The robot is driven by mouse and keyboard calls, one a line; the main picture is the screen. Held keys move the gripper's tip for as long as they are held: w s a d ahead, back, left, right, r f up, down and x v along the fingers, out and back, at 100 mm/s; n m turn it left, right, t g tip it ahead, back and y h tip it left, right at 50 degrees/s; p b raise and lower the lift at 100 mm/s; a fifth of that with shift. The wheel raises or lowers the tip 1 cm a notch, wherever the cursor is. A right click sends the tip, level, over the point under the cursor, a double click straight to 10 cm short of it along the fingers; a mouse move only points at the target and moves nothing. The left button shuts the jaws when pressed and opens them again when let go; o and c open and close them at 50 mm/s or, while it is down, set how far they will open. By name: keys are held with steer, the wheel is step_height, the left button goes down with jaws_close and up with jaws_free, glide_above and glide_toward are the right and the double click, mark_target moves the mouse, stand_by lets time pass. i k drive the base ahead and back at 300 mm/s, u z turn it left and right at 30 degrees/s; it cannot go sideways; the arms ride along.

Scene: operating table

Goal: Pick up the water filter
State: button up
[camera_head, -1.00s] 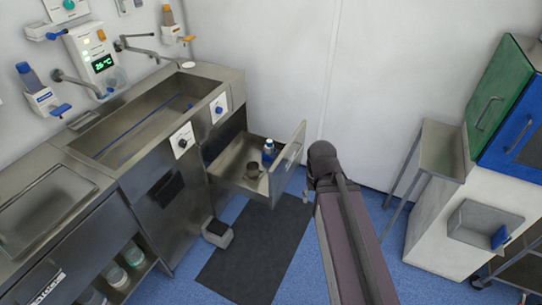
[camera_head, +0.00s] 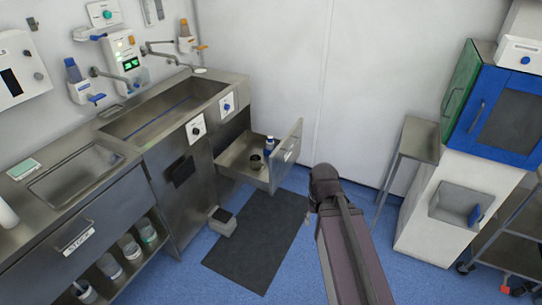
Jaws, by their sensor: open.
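I cannot tell for certain which object is the water filter. An open steel drawer (camera_head: 233,163) under the sink counter holds a small dark cup-shaped item (camera_head: 256,162) and a blue bottle with a white top (camera_head: 269,146). Either is too small to identify with certainty. My arm (camera_head: 345,245) rises from the bottom edge to a dark joint, to the right of the drawer and apart from it in the picture. My gripper is not visible.
A steel sink counter (camera_head: 160,125) runs along the left, with a foot pedal box (camera_head: 222,221) below it. A dark mat (camera_head: 258,240) lies before the drawer on open blue floor. A narrow steel table (camera_head: 421,140) and a blue-doored cabinet (camera_head: 480,135) stand right.

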mark_target(270, 141)
steer(key=k, duration=0.35)
steer(key=u, duration=0.55)
steer(key=i, duration=1)
steer(key=u, duration=0.5)
steer(key=i, duration=1.6)
steer(key=z, duration=1)
steer(key=i, duration=0.55)
steer(key=z, duration=0.3)
